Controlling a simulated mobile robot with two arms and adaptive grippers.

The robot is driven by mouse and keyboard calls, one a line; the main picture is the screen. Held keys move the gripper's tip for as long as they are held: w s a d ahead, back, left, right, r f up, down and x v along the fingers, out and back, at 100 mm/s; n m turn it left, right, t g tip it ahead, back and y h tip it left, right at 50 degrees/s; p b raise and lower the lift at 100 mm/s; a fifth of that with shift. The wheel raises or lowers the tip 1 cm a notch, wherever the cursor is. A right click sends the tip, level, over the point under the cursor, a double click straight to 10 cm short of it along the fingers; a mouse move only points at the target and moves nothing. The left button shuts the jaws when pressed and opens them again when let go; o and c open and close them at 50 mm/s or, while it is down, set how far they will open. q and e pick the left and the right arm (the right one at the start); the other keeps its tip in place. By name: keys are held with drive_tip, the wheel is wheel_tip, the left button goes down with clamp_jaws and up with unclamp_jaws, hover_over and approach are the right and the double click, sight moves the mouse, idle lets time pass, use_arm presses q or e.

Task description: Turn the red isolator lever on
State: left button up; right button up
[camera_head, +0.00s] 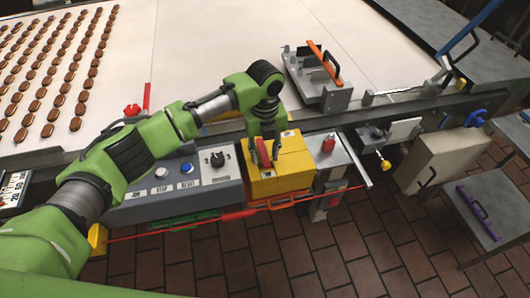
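The red isolator lever (264,153) appears as a narrow red handle standing up on the yellow box (285,173) at the front of the machine. My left gripper (265,147) points down over this box from above. Its dark fingers are at the red lever, seemingly one on each side. I cannot tell whether they press on it or stand apart from it. The wrist hides part of the lever's base and the back of the box. My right gripper is not in view.
A grey control panel (130,209) with a knob and buttons adjoins the box on the left. A red knob (328,144) stands close on its right. A red cord (205,220) runs along the front. Rows of brown biscuits (62,100) lie on the white belt (205,45).

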sight(265, 158)
use_arm(q)
wheel_tip(265, 158, up, 12)
idle(0.6)
